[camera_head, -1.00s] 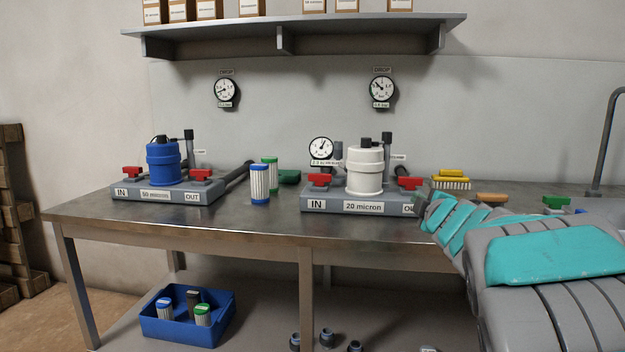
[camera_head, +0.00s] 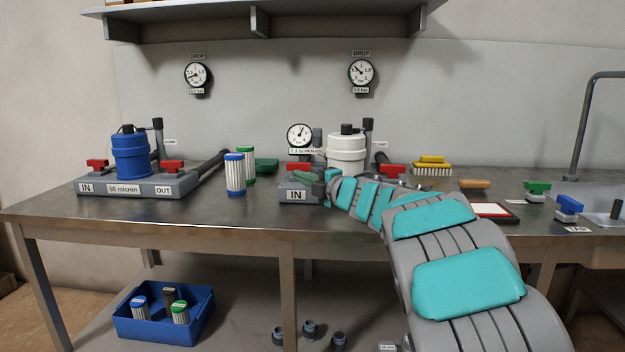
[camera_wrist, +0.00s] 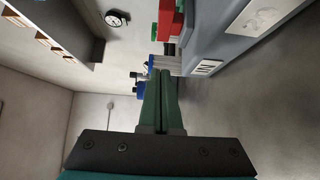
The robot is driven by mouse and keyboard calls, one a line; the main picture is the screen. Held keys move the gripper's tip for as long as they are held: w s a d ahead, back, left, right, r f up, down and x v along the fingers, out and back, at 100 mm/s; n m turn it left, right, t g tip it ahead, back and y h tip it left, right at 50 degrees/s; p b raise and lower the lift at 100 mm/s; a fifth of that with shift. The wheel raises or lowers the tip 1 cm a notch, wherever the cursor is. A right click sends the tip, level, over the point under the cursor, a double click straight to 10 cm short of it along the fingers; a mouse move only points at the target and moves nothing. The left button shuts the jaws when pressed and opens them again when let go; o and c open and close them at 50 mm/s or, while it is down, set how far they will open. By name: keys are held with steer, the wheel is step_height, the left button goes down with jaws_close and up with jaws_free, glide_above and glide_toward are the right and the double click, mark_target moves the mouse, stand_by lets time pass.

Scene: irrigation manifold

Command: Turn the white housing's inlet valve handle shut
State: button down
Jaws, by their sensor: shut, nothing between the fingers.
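The white housing (camera_head: 346,150) stands on a grey base (camera_head: 287,192) with an IN label at its left end. The red inlet valve handle (camera_head: 299,166) is on top of that end; my arm partly covers this area. The handle also shows, cut off, at the top of the wrist view (camera_wrist: 167,20). My gripper (camera_head: 296,176) points left, close in front of the inlet handle. In the wrist view, its green fingers (camera_wrist: 160,74) are shut together and empty, apart from the red handle in the picture. I cannot tell whether they touch anything.
The white housing's red outlet handle (camera_head: 392,170) is behind my arm. A gauge (camera_head: 299,135) stands behind the inlet. To the left are filter cartridges (camera_head: 235,175) and the blue housing (camera_head: 131,155) with its own red handles. The bench front between them is clear.

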mark_target(288, 167)
steer(key=w, duration=0.1)
steer(key=w+a, duration=0.2)
steer(key=w, duration=0.1)
steer(key=shift+r+p, duration=0.15)
steer(key=shift+p, duration=0.25)
steer(key=shift+w, duration=1.05)
steer(key=shift+f, duration=0.2)
